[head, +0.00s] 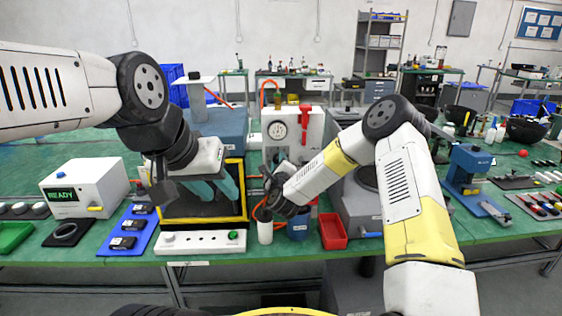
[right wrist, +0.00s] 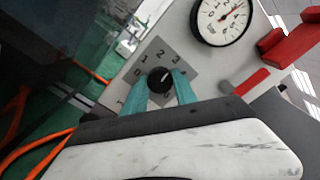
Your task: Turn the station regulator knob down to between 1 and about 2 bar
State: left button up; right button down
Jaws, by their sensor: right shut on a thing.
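The regulator knob (right wrist: 160,80) is black with a white mark. It sits on a grey dial plate (right wrist: 182,68) with printed numbers, and the mark points up and right, roughly between 2 and 3. My right gripper (right wrist: 160,88) is shut on the knob, one teal finger on each side. In the head view my right gripper (head: 275,186) is at the front of the white regulator panel (head: 309,124), and it hides the knob there. The round gauge (head: 278,131) is above; it also shows in the right wrist view (right wrist: 222,22). My left gripper (head: 213,188) is open and empty.
A yellow-edged black fixture (head: 243,205) stands behind my left gripper. A white strip with a green button (head: 200,241) lies before it. A red handle (right wrist: 291,42) and a red bin (head: 333,231) are near the panel. A white bottle (head: 265,230) stands below my right gripper.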

jog(key=n, duration=0.4)
jog(key=shift+n, duration=2.1)
jog(key=c, duration=1)
grip_release()
jog(key=shift+s, duration=0.1)
jog(key=s+d, duration=0.1)
jog(key=s, duration=0.6)
jog(key=shift+s, duration=0.3)
